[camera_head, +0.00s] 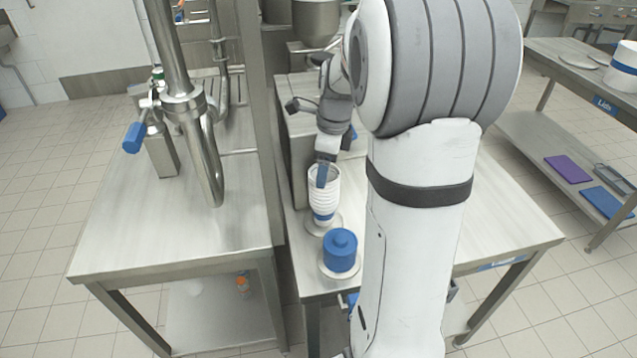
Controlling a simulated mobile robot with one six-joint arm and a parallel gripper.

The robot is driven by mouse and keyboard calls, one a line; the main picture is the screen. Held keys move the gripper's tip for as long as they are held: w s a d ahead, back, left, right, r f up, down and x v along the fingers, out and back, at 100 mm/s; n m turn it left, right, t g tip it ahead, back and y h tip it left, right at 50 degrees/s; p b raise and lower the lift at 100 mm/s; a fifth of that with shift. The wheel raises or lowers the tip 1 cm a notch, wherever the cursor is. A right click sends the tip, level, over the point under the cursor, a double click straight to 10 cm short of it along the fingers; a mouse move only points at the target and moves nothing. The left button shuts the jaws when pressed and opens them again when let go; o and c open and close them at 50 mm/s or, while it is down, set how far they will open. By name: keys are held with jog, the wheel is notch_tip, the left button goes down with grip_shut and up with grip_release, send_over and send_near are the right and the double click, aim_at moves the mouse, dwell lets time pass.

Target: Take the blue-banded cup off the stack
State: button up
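A stack of white cups (324,188) stands upright on the steel table, its open top facing up and several rims showing as ridges. A blue band (323,216) shows low on the stack; I cannot tell for certain which cup bears it. My gripper (322,176) reaches down from above to the top of the stack. One blue fingertip shows at or inside the top cup's mouth. The other finger is hidden, so I cannot tell whether it is open or holding the rim. The stack rests on a round base (337,217).
A blue lidded object (340,252) sits on a round plate in front of the stack. A steel machine (298,135) stands close at its left. A steel pipe tap with a blue handle (132,138) is on the left table.

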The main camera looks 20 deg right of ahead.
jog(key=c, duration=0.9)
notch_tip(320, 180, up, 10)
dwell(0.6)
